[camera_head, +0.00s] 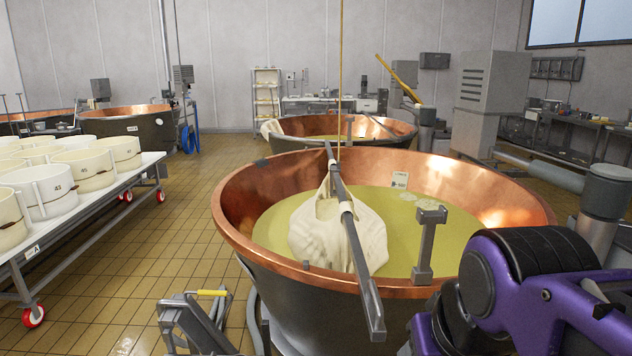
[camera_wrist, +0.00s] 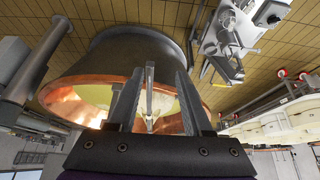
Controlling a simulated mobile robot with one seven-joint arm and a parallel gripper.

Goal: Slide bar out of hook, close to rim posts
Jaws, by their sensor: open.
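A long grey metal bar (camera_head: 358,250) lies over the big copper vat (camera_head: 237,215), its near end sticking out past the front rim. A white cloth bundle (camera_head: 310,235) hangs at the bar's middle, low over the yellow liquid. A thin line (camera_head: 340,80) comes down from above to the bar's far part; the hook is too small to make out. A grey rim post (camera_head: 425,245) with a flat top stands at the right front of the rim. My gripper (camera_wrist: 159,75) is open and empty, with the bar (camera_wrist: 150,92) seen beyond and between its fingers. Its fingertips are hidden in the head view.
A wheeled table (camera_head: 85,205) with white moulds stands at the left. A metal floor unit with a yellow handle (camera_head: 212,292) stands at the front left of the vat. A second copper vat (camera_head: 395,128) stands behind.

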